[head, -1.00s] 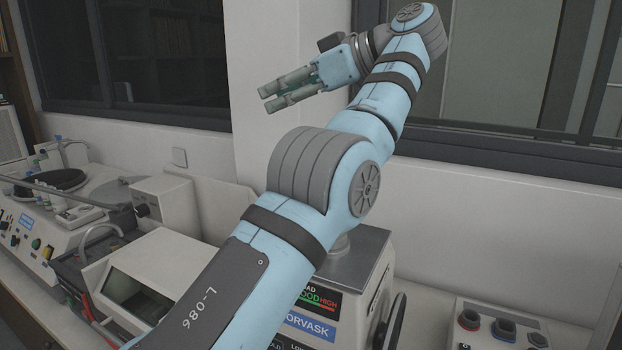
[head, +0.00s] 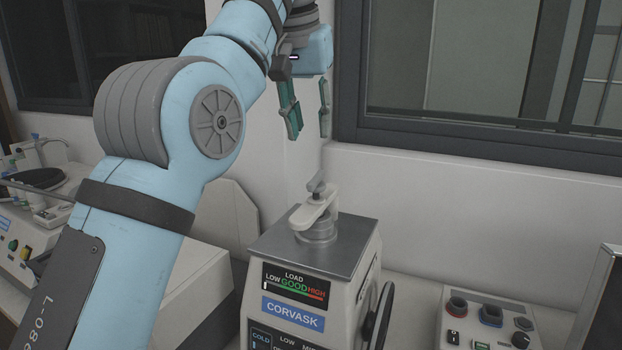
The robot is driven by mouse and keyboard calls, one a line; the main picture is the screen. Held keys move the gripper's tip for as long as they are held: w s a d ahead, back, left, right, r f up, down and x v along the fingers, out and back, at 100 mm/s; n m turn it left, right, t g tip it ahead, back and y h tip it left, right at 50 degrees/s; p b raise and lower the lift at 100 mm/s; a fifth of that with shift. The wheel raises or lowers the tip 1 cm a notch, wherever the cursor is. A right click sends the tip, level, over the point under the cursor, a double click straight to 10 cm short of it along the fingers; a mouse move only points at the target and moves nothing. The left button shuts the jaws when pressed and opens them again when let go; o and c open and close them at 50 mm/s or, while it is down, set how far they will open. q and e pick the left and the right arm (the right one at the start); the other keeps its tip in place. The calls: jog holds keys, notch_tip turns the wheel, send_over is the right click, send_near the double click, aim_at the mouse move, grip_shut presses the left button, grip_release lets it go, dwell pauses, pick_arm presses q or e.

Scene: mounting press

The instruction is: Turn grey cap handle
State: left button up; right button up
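The grey cap handle (head: 314,212) is a pale bar with a small dark grip on top, on a round metal cap (head: 318,232). The cap sits on the flat grey top of the mounting press (head: 285,295), which carries a load gauge and a blue CORVASK label. My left gripper (head: 308,122) points down above the handle, clear of it. Its two green fingers are apart with nothing between them. My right gripper is not in view.
A control box (head: 490,322) with several knobs stands to the right of the press. A dark round wheel (head: 381,316) is on the press's right side. Other machines stand at the left, partly behind my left arm. A wall and window (head: 480,85) rise behind.

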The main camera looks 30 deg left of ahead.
aim_at(315, 176)
pick_arm(q)
jog(key=b+x, duration=0.3)
jog(key=x, duration=0.6)
jog(key=shift+a+f+b, duration=0.15)
jog(key=shift+f+b, duration=0.2)
jog(key=shift+f, duration=0.05)
jog(key=shift+w+f, duration=0.25)
jog(key=shift+f, duration=0.2)
jog(key=shift+r, duration=0.1)
grip_shut()
